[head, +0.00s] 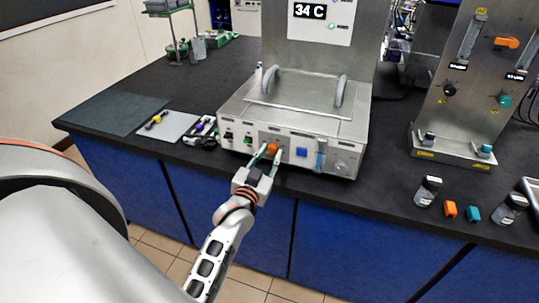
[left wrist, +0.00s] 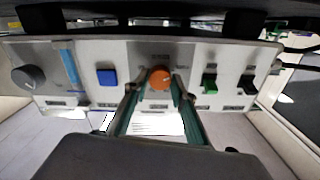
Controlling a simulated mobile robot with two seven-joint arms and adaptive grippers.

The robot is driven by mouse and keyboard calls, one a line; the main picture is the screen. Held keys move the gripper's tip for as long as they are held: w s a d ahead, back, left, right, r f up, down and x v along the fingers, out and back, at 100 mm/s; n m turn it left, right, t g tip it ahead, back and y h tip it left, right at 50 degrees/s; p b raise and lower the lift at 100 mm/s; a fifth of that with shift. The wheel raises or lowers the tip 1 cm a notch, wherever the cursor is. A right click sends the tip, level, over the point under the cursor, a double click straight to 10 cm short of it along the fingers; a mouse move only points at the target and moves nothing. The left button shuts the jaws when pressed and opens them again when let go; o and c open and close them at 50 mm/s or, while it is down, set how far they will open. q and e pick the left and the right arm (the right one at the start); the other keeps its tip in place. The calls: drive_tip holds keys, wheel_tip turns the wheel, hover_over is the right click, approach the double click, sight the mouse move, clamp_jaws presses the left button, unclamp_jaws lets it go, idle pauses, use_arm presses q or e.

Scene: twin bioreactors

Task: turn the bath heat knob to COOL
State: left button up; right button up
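The steel bath unit (head: 235,115) stands on the dark bench, with a low front panel. An orange knob (head: 272,148), likely the bath heat knob, sits on that panel left of a blue square button (head: 301,152). My left gripper (head: 266,153) reaches the panel from the front. In the left wrist view the orange knob (left wrist: 159,79) lies between the two greenish fingers of my left gripper (left wrist: 156,88). The lettering around the knob is too small to read. My right gripper is not in view.
A display (head: 310,11) above the bath reads 34 C. Green (left wrist: 210,84) and black (left wrist: 249,85) switches, the blue button (left wrist: 107,77) and a grey knob (left wrist: 29,77) share the panel. A steel valve panel (head: 465,105) and small bottles (head: 428,191) stand right.

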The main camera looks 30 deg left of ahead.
sight(269, 128)
use_arm(q)
drive_tip(key=shift+o, duration=1.3)
drive_tip(key=shift+r, duration=0.1)
wheel_tip(269, 128, up, 10)
drive_tip(key=shift+f, duration=0.1)
drive_tip(key=s+d+f+m+g+h, duration=0.15)
drive_tip(key=s+d+f, duration=0.3)
drive_tip(key=f, duration=0.45)
drive_tip(key=s+d+f+m+g+h, duration=0.1)
drive_tip(key=s+d+f+g+h, duration=0.15)
drive_tip(key=s+f, duration=0.45)
drive_tip(key=s+d+f+m+g+h, duration=0.1)
drive_tip(key=s+d+f, duration=0.25)
drive_tip(key=f, duration=0.75)
drive_tip(key=s+d+f+m+g+h, duration=0.1)
drive_tip(key=s+d+f, duration=0.3)
drive_tip(key=s+f, duration=0.5)
drive_tip(key=shift+s+g, duration=0.6)
